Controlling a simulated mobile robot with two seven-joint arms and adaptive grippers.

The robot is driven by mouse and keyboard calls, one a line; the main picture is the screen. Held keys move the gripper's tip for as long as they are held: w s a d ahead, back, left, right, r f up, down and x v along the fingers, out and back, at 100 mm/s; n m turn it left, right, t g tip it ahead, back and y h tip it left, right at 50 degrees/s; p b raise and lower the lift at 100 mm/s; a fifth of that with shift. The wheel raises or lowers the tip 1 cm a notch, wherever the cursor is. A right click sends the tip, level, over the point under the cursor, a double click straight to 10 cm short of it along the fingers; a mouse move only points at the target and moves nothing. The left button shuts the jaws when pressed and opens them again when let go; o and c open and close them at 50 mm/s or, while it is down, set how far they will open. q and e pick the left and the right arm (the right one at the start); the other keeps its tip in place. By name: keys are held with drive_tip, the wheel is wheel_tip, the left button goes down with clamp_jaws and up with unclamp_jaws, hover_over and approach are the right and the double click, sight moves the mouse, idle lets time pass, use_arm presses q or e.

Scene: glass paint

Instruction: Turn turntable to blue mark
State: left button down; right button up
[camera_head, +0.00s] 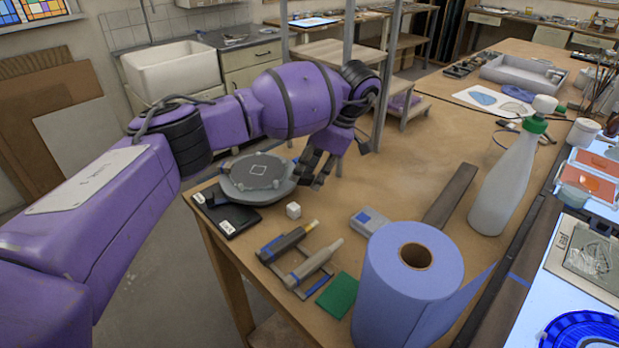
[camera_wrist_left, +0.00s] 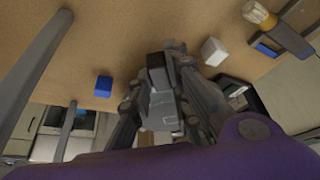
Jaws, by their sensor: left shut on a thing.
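The turntable (camera_head: 258,178) is a round grey disc with a pale square outline on top, at the table's near left corner. My left gripper (camera_head: 313,175) comes down at its right edge and is shut on the turntable's rim. In the left wrist view, a dark block and a grey part of the turntable (camera_wrist_left: 160,104) lie between the fingers. A small blue block (camera_wrist_left: 103,86) is on the table there, apart from the fingers. My right gripper is out of view.
A black scale-like pad (camera_head: 228,214) lies in front of the turntable, with a white cube (camera_head: 293,210) beside it. Tools on a rack (camera_head: 298,262), a blue paper roll (camera_head: 405,285) and a white bottle (camera_head: 507,180) stand nearer and right.

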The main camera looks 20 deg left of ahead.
use_arm(q)
drive_tip(key=shift+w+n+b, duration=0.3)
drive_tip(key=shift+w+n, duration=0.3)
drive_tip(key=shift+w, duration=0.1)
drive_tip(key=c, duration=1.6)
unclamp_jaws()
drive_tip(key=shift+a, duration=0.1)
drive_tip(key=shift+c, duration=0.2)
drive_tip(key=v, duration=1.2)
drive_tip(key=shift+w, duration=0.25)
drive_tip(key=shift+a, duration=0.1)
